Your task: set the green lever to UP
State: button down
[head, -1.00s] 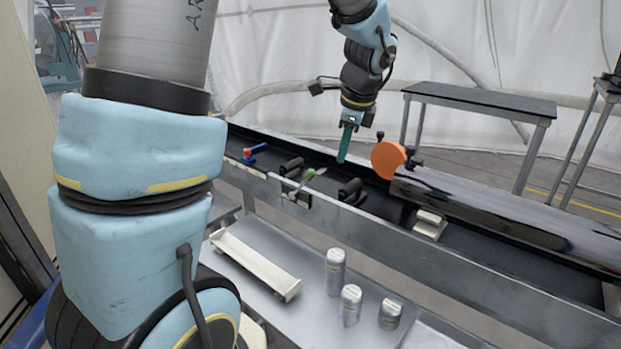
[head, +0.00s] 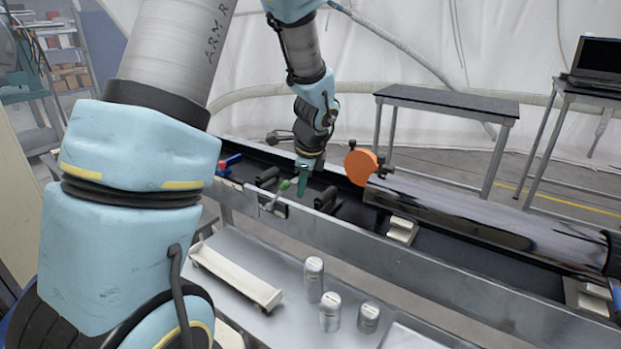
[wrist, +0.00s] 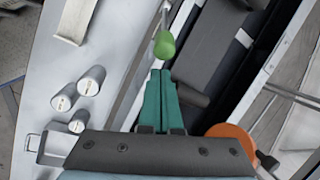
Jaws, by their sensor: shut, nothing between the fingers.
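The green lever (head: 284,186) has a green knob on a thin metal rod and sits at the near rail of the black trough, in the middle of the head view. In the wrist view the green knob (wrist: 164,45) is just beyond my fingertips, its rod running up and away. My gripper (head: 302,184) has teal fingers pointing down, close to the right of the knob in the head view. In the wrist view the fingers of my gripper (wrist: 157,75) are together and empty. No UP marking is readable.
A red and blue lever (head: 228,163) stands left along the trough. Black cylindrical grips (head: 325,199) and an orange disc (head: 361,167) are near my gripper. A large metal tube (head: 480,220) lies to the right. Several silver canisters (head: 330,311) and a cream tray (head: 235,272) sit on the front shelf.

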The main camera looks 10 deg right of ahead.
jog(key=shift+w+a+r, duration=0.2)
jog(key=shift+a+r, duration=0.25)
jog(key=shift+a, duration=0.25)
